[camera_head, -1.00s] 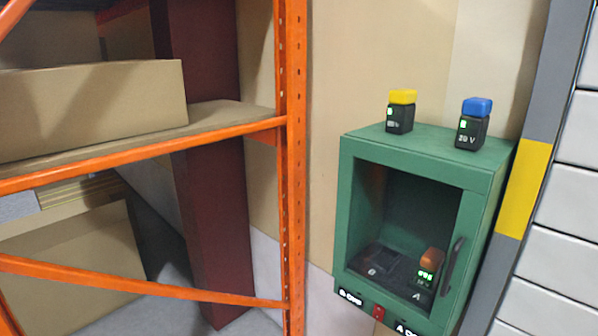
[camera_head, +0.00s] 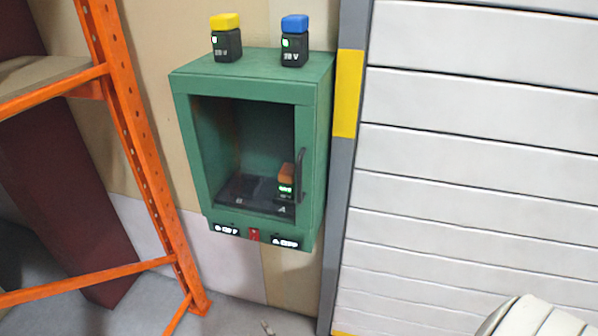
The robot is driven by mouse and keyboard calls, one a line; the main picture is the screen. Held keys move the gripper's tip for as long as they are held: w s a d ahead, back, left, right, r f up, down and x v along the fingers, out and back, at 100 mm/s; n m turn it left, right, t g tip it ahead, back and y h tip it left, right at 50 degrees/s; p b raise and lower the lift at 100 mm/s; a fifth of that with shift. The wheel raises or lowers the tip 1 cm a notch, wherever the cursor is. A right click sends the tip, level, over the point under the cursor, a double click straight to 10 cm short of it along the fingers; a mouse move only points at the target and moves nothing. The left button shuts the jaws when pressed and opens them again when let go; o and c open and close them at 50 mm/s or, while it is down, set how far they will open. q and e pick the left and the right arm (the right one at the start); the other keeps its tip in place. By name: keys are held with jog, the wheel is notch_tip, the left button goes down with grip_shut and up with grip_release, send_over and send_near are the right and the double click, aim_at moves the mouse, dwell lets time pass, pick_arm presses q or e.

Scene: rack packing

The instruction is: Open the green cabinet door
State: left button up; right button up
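The green cabinet (camera_head: 252,63) hangs on the wall in the middle of the head view. Its green-framed door (camera_head: 186,150) looks closed, and the inside shows through the large central panel. A dark vertical handle (camera_head: 300,176) is on the right side of the door. Inside, a battery with an orange top (camera_head: 286,180) stands at the right of a dark base marked B and A. Neither of my grippers can be made out in this view.
A yellow-topped battery (camera_head: 227,38) and a blue-topped battery (camera_head: 294,41) stand on the cabinet. An orange rack (camera_head: 128,120) is at the left. A grey post with a yellow band (camera_head: 347,93) and a white slatted shutter (camera_head: 470,140) are at the right. Floor shows below.

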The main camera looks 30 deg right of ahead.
jog(key=w+d+r+m+t+h, duration=0.1)
jog(key=w+r+m+t+h, duration=0.2)
jog(key=r, duration=1.2)
jog(key=m+t+h+p, duration=0.1)
jog(key=m+t+h, duration=0.1)
jog(key=m+h, duration=0.15)
send_near(299, 177)
jog(key=w+a+f, duration=0.4)
jog(key=a+f, duration=0.1)
jog(key=f, duration=0.5)
jog(key=s+d+r+m+h, duration=0.2)
jog(key=s+d+r+m, duration=0.15)
jog(key=r, duration=0.65)
jog(key=p+x, duration=0.1)
jog(key=x, duration=0.2)
jog(key=p+x, duration=0.2)
jog(key=x, duration=0.1)
jog(key=p+x, duration=0.1)
jog(key=x, duration=0.2)
jog(key=shift+d+f+p, duration=0.35)
jog(key=shift+d+f, duration=0.05)
jog(key=shift+d, duration=0.05)
jog(key=shift+w+d+f, duration=0.15)
jog(key=shift+w+d, duration=0.25)
jog(key=shift+w, duration=0.2)
jog(key=shift+c, duration=0.5)
grip_shut()
